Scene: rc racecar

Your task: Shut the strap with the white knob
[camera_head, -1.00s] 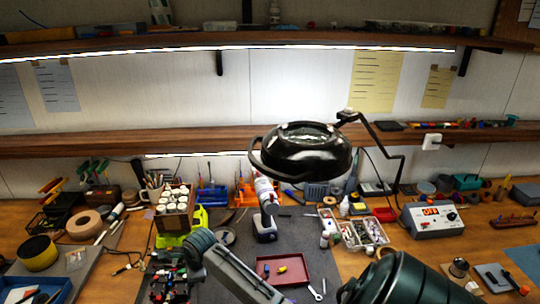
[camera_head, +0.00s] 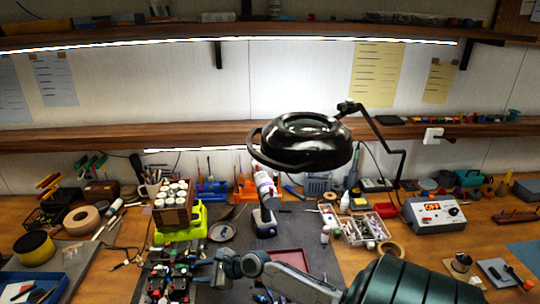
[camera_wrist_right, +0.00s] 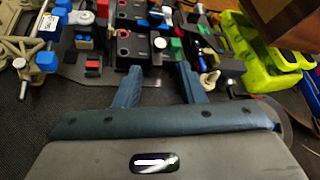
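The dark racecar assembly (camera_head: 168,272), with red, blue and green parts, lies on the grey mat at the lower left in the head view. In the right wrist view its black blocks (camera_wrist_right: 133,45) fill the upper middle. Several small white parts show there, including a white knob-like part (camera_wrist_right: 207,78) just right of the right fingertip. My left gripper is not in view.
A yellow-green stand (camera_head: 190,226) with a wooden box of white-capped bottles (camera_head: 173,207) stands behind the assembly. The black magnifier lamp (camera_head: 303,145) hangs over the bench. A red tray (camera_head: 290,257) lies to the right, partly behind my arm. A blue bin (camera_head: 35,286) is at left.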

